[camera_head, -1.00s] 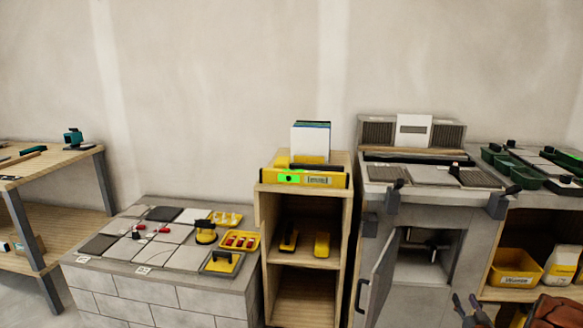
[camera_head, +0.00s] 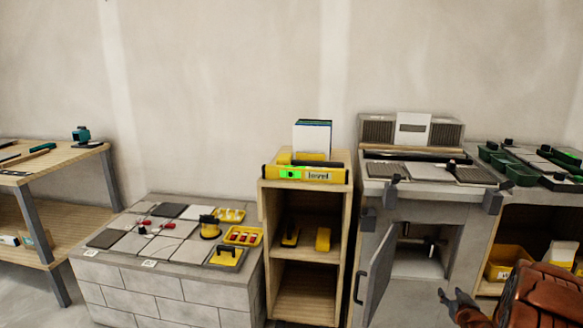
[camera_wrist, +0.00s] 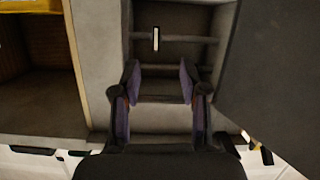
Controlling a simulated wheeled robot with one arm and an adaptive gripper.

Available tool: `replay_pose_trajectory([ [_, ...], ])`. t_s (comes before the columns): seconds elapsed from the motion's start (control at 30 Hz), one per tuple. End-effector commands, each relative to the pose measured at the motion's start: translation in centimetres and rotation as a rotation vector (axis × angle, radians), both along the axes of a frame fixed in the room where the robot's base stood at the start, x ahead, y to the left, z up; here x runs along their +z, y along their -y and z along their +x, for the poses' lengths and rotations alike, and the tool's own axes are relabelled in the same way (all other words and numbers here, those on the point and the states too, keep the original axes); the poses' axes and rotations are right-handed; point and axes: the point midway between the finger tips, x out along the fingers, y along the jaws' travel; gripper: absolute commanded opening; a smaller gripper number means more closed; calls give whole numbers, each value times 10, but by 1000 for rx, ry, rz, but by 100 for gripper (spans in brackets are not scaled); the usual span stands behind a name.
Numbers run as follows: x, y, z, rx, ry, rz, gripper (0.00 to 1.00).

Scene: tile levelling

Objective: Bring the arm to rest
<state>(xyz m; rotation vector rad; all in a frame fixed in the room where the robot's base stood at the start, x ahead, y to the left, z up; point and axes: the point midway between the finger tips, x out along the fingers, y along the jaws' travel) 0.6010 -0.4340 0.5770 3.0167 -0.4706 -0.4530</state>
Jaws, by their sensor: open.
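My gripper (camera_head: 459,300) is low at the lower right of the head view, in front of the grey cabinet under the bench. My reddish-brown arm (camera_head: 540,293) comes in from the right edge behind it. In the wrist view my gripper (camera_wrist: 160,80) has its two fingers apart with nothing between them. Beyond the fingers is the open cabinet compartment (camera_head: 418,262), with dark bars across it in the wrist view. The cabinet door (camera_head: 378,268) stands open to the left of my gripper in the head view.
A wooden shelf (camera_head: 263,215) with a yellow level (camera_head: 305,174) on top stands left of the door. A block plinth (camera_head: 165,290) holds tiles and yellow trays. A yellow bin (camera_head: 507,261) sits right of the cabinet, partly behind my arm. A workbench (camera_head: 70,160) is far left.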

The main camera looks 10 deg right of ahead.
Motion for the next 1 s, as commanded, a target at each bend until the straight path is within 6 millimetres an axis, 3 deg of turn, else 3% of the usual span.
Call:
replay_pose_trajectory([
  [0.2,19,-42,7,5,-188,11,44],
  [0.47,41,-99,-8,-2,-410,39,44],
  [0.77,67,-177,-56,-7,-656,92,44],
  [1.0,89,-244,-114,1,-848,144,44],
])
